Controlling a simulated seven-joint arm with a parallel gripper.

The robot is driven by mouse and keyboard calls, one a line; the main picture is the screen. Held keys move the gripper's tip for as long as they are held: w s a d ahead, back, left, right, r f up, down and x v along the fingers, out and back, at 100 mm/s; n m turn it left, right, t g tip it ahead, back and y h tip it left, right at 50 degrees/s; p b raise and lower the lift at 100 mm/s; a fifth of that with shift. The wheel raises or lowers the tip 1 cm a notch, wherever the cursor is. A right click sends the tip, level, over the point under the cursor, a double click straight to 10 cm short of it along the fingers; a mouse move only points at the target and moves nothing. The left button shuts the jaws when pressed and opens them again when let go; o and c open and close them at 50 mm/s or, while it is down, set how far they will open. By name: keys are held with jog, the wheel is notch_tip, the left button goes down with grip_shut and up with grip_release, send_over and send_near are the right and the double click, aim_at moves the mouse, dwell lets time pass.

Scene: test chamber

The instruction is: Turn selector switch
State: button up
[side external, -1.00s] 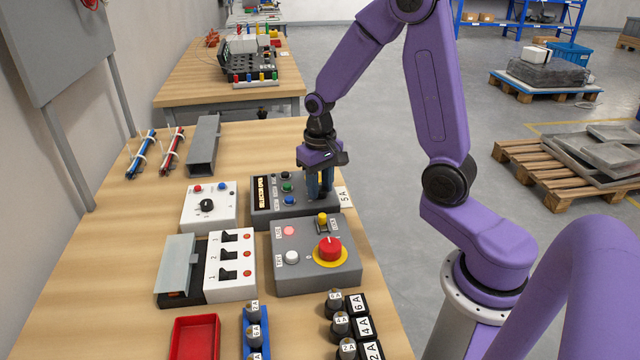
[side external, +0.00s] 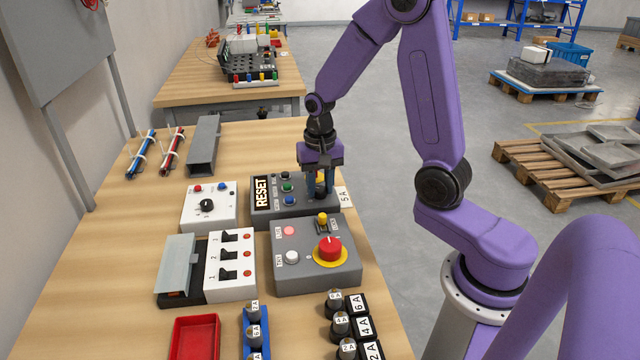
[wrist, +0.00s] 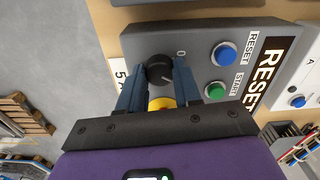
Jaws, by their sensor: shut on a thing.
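The selector switch is a black round knob (wrist: 158,70) with a pale pointer line, on a dark grey control box (wrist: 205,38). In the wrist view the knob sits between the two blue fingers, and its line points toward the lower right; a "0" is printed beside it. My gripper (wrist: 162,78) is shut on the knob. In the side external view my gripper (side external: 321,192) is at the right end of the control box (side external: 262,213), and the fingers hide the knob. The box's label panel (side external: 262,191) reads RESET.
A grey box with a red emergency button (side external: 329,249) stands just in front. A white box with a black knob (side external: 207,205) is to the left. The box also bears a blue button (wrist: 224,54), a green button (wrist: 214,91) and a yellow part (wrist: 161,103).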

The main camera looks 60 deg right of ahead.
aim_at(319, 190)
jog(key=o, duration=1)
jog(key=shift+o, duration=0.2)
notch_tip(319, 190, up, 17)
jog(key=shift+r, duration=0.2)
jog(key=s+a+f+n, duration=0.4)
jog(key=s+a+n, duration=0.4)
jog(key=a+n, duration=0.1)
jog(key=s+a+f+n, duration=0.1)
jog(key=s+f+n, duration=0.1)
jog(key=s+n, duration=0.3)
jog(key=s+f+n, duration=0.3)
jog(key=s+n, duration=0.3)
jog(key=s, duration=0.4)
jog(key=shift+s+a+f, duration=0.2)
jog(key=shift+a, duration=0.2)
